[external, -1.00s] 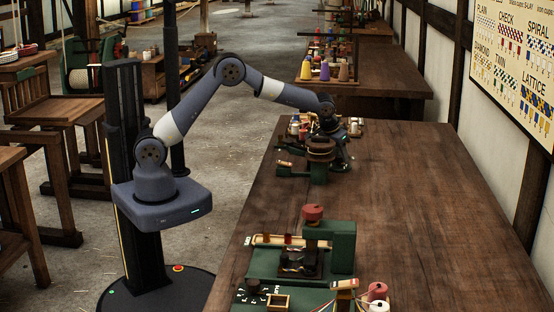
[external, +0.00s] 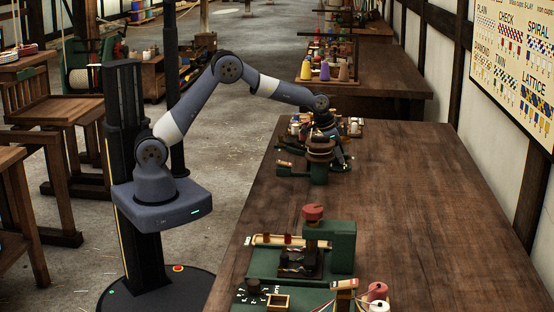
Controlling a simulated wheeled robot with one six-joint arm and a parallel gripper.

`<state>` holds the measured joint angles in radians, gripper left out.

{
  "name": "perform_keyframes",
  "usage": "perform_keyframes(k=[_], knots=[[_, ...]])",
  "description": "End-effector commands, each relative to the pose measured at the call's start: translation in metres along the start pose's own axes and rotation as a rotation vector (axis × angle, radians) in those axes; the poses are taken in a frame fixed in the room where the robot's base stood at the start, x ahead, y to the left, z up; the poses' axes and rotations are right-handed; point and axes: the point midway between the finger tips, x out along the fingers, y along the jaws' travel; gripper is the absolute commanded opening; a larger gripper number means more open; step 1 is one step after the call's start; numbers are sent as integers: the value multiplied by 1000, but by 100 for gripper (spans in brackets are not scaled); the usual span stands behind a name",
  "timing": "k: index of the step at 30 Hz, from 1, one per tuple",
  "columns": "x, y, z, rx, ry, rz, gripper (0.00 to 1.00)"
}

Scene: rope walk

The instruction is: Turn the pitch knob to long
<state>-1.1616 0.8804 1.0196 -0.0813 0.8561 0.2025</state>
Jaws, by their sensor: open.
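A green braiding machine (external: 262,262) stands at the near end of the long table. A small dark knob (external: 254,284) sits on its near left corner, with pale marks beside it. I take this as the pitch knob; its marks and pointer are too small to read. My gripper (external: 330,146) is far from it, at the other end of the table, pointing down behind a green-and-brown winder. It is open. The winder partly hides the fingers, and I cannot tell whether they touch anything.
The green-and-brown winder (external: 319,172) stands right by my gripper, with small spools behind it. A red-topped post (external: 313,213) rises from the machine. Red and white spools (external: 378,292) stand at its near right. The table (external: 420,210) is clear on the right.

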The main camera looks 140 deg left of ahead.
Motion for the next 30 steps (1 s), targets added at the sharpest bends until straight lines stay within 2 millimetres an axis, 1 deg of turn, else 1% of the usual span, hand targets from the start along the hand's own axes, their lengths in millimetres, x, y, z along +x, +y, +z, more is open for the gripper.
perform_keyframes(k=[9,12,25,30], knots=[[1,-2,0,200,2,84,52],[-24,-3,-2,201,6,82,52],[-110,-10,-2,199,4,81,52],[-140,-10,-16,201,6,81,52]])
